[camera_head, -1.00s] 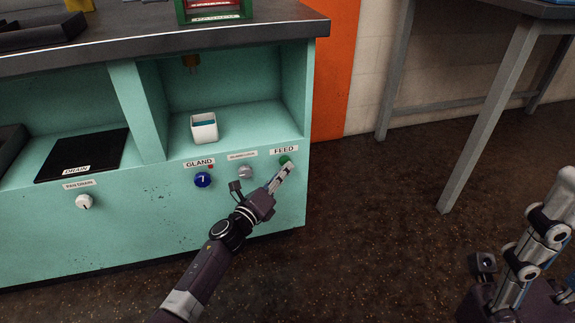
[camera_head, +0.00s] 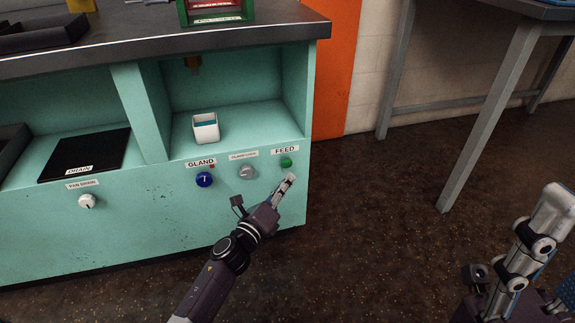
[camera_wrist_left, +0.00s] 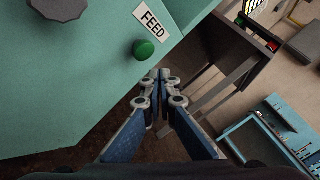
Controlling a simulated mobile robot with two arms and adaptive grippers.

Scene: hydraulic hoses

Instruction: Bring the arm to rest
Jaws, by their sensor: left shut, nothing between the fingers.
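My left gripper (camera_head: 291,178) is shut and empty in front of the green cabinet (camera_head: 130,235), just below the green FEED button (camera_head: 286,162). In the left wrist view, the shut fingertips (camera_wrist_left: 160,75) are apart from the green FEED button (camera_wrist_left: 144,49), which is up and to their left. My right arm shows at the lower right of the head view; its fingertips cannot be made out clearly.
A blue GLAND knob (camera_head: 204,180), a grey knob (camera_head: 247,172) and a white PAN DRAIN knob (camera_head: 87,201) stick out of the cabinet front. A white cup (camera_head: 205,128) stands on its shelf. A grey table (camera_head: 490,110) is at right; the floor between is clear.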

